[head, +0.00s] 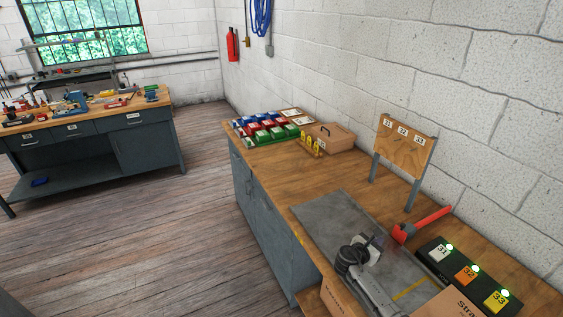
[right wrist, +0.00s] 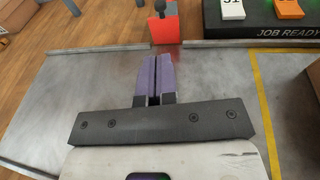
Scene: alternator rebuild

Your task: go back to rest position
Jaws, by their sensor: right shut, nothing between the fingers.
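My right gripper (head: 377,241) is over the grey work mat (head: 325,215) on the wooden bench. In the right wrist view its two purple fingers (right wrist: 151,70) are pressed together with nothing between them. The mat (right wrist: 75,85) lies below the fingers. My left gripper does not show in either view.
A red tool (head: 422,224) lies beyond the mat, near the black numbered strip (head: 470,278) with lit green lamps. A wooden board on posts (head: 403,147), a brown case (head: 330,137) and colored bins (head: 268,127) stand along the wall. A cardboard box (head: 450,304) is at the front.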

